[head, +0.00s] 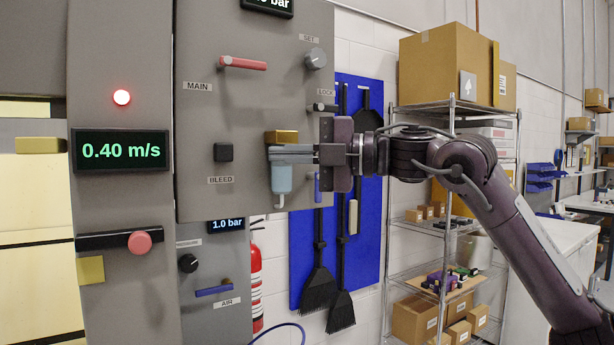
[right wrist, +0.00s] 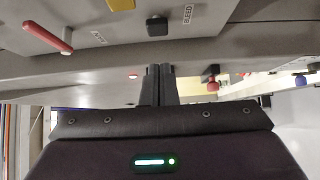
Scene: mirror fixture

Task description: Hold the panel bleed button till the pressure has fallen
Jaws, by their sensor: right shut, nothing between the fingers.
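The bleed button (head: 223,152) is a small black square block on the grey panel (head: 205,120), above the label BLEED (head: 220,180). It shows in the right wrist view as a dark block (right wrist: 157,27) beyond the fingertips. My right gripper (head: 271,153) is shut and empty, its fingers pointing left, to the right of the button and apart from it. Its fingers also show in the right wrist view (right wrist: 158,72). A pressure display (head: 268,4) at the panel's top is cut off; only the end, "0 bar", can be read. My left gripper is not in view.
A filter unit with a yellow top (head: 281,137) and pale bowl (head: 281,180) sits right behind my right fingers. A red MAIN handle (head: 243,63) and a grey knob (head: 316,60) stick out above. A lower display (head: 227,225) reads 1.0 bar.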

